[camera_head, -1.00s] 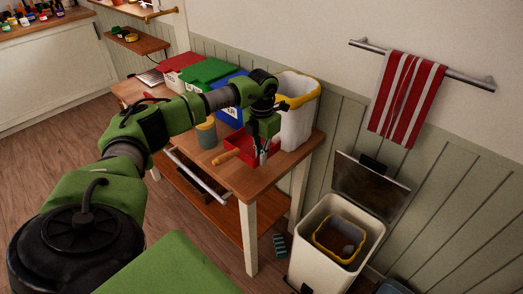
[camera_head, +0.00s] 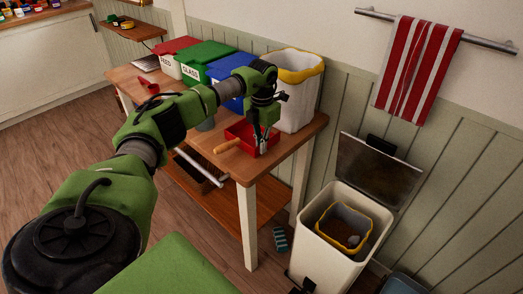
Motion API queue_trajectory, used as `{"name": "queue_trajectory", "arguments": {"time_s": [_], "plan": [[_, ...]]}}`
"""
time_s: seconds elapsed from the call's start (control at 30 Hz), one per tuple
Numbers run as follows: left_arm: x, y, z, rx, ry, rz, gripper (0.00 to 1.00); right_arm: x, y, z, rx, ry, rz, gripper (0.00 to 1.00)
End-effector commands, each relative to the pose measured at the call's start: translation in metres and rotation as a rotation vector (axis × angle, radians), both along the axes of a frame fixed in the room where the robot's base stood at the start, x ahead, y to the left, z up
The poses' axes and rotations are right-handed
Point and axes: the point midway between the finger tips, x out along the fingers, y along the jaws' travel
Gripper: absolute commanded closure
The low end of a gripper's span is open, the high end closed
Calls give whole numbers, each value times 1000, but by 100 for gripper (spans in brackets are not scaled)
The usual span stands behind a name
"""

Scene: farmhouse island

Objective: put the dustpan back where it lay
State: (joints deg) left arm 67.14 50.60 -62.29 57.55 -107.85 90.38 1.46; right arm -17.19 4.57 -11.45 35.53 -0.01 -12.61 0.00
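The red dustpan (camera_head: 241,131) with a light wooden handle (camera_head: 226,146) lies at the right end of the wooden table (camera_head: 240,168), in front of a white bin with a yellow liner. My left gripper (camera_head: 262,146) points down over the dustpan's right part, its fingertips at or just inside the pan. The fingers are small and partly dark, so I cannot tell whether they grip its edge. My arm covers part of the table behind. My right gripper is not in view.
The white bin with yellow liner (camera_head: 297,100) stands close behind the dustpan. Blue (camera_head: 228,68), green (camera_head: 208,52) and red-lidded (camera_head: 174,46) bins line the table's back. An open pedal bin (camera_head: 340,235) stands on the floor at right. A striped towel (camera_head: 416,66) hangs on the wall.

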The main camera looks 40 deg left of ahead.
Motion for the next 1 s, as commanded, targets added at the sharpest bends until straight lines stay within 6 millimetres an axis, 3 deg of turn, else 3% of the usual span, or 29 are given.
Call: {"name": "queue_trajectory", "arguments": {"time_s": [0.37, 0.47, 0.8, 1.0], "plan": [[0, 0, -3, 0, -1, 0, 100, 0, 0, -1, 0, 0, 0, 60], [0, 0, -3, 0, -1, 0, 79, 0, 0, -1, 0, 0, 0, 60], [0, 0, -2, 0, -1, 0, 79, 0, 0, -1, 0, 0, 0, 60], [0, 0, 8, 0, -1, 1, 79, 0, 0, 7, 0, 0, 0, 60]]}}
